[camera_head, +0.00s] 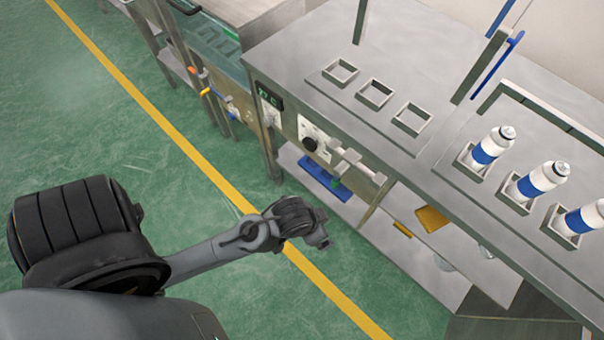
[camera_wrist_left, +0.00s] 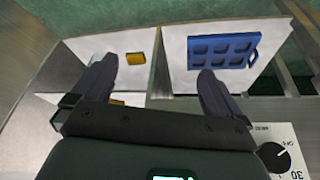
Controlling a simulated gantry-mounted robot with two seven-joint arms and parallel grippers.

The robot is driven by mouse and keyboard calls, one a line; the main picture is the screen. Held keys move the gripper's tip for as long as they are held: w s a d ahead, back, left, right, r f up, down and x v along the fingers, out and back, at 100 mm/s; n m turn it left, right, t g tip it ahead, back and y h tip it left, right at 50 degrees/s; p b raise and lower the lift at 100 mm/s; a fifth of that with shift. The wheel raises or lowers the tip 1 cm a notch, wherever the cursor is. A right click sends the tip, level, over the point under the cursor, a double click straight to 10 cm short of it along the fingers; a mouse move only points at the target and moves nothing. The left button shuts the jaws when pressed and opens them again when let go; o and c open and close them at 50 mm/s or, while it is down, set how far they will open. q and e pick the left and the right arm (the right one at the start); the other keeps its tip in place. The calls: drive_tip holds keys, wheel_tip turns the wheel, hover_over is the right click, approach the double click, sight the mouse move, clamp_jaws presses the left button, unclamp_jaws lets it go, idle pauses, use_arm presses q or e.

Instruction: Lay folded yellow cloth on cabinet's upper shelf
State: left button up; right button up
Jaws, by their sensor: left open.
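Two yellow items show in the open cabinet under the bench. The larger folded yellow cloth (camera_head: 432,218) lies flat on a cabinet shelf (camera_head: 455,243); a smaller yellow piece (camera_head: 402,229) shows to its left. In the left wrist view one yellow piece (camera_wrist_left: 135,59) lies in an upper-left bay and another (camera_wrist_left: 117,102) shows lower, partly hidden by my finger. I cannot tell which is on which level. My left gripper (camera_head: 324,231) is open and empty, left of the cabinet and apart from both; its spread fingers (camera_wrist_left: 157,70) show in the wrist view. My right gripper is not in view.
A blue tray (camera_head: 325,177) lies in the bay beside the cabinet; it also shows in the wrist view (camera_wrist_left: 222,50). A knob panel (camera_head: 312,140) and projecting clamps (camera_head: 357,164) sit on the bench front. White-blue cans (camera_head: 492,147) stand in holders on top. The green floor is clear.

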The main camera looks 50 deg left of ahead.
use_arm(q)
drive_tip(key=s+a+r, duration=0.2)
drive_tip(key=s+a, duration=0.2)
drive_tip(key=s, duration=0.1)
drive_tip(key=shift+a+r+y, duration=0.15)
drive_tip(key=shift+r+y, duration=0.2)
drive_tip(key=shift+y, duration=0.05)
drive_tip(key=shift+s+r, duration=0.1)
